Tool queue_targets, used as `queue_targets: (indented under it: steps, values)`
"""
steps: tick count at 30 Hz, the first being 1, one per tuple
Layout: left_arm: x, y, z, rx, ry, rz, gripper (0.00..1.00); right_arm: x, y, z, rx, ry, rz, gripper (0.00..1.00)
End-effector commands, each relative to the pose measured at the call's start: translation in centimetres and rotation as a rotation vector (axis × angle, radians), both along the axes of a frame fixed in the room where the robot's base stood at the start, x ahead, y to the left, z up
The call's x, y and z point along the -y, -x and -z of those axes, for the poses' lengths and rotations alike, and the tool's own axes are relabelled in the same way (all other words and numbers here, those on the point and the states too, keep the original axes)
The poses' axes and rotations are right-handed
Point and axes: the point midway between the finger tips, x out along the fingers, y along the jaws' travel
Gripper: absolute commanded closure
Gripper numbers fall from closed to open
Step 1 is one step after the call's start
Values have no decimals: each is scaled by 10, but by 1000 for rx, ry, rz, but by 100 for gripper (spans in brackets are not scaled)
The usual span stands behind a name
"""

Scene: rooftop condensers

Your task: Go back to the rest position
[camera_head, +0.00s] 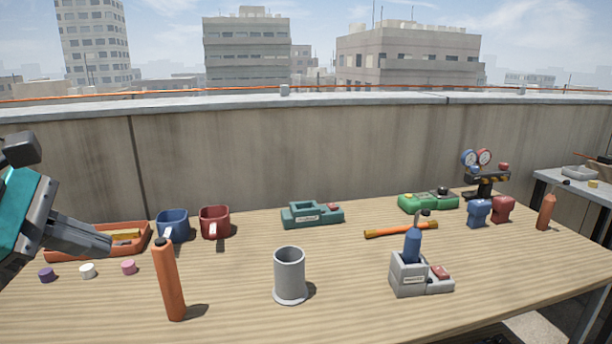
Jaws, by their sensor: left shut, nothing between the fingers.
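My left gripper (98,243) comes in from the left edge, dark grey with a teal arm link behind it. Its fingers are shut and empty, in front of the orange tray (132,229) at the left of the table. The gripper covers part of the tray's left side. My right gripper does not show in the head view.
The wooden table (240,325) holds an orange bottle (170,280), a grey cylinder (290,276), a grey holder (408,278) with a blue bottle (412,246), a hammer (400,230), a blue bin (173,226) and a red bin (214,222). A concrete wall (300,150) stands behind.

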Motion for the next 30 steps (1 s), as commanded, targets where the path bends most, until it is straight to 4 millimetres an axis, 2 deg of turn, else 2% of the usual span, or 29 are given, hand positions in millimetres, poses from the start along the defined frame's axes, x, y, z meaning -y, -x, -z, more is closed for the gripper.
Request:
queue_targets:
  steps: [1,3,7,11,14,17,20,21,22,24,27,30]
  values:
    - [24,2,6,-72,147,31,100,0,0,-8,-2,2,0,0]
    - [49,4,9,-155,336,47,100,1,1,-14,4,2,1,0]
    - [88,7,7,-343,719,35,100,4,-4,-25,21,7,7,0]
    - [109,2,1,-602,1187,-64,100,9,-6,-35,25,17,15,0]
    - [107,-12,7,-849,1603,-235,100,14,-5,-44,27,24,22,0]
    - [91,-27,39,-1107,2014,-494,100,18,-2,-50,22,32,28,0]
    - [71,-28,100,-1345,2394,-844,100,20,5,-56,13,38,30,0]
    - [66,-21,130,-1430,2532,-1007,100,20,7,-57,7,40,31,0]
    - [63,-14,152,1415,-2502,1076,100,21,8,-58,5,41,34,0]
    - [61,7,199,1261,-2226,1117,100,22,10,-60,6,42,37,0]
    - [67,43,251,1084,-1920,1141,100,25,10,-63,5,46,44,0]
    - [76,75,285,961,-1712,1145,100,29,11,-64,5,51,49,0]
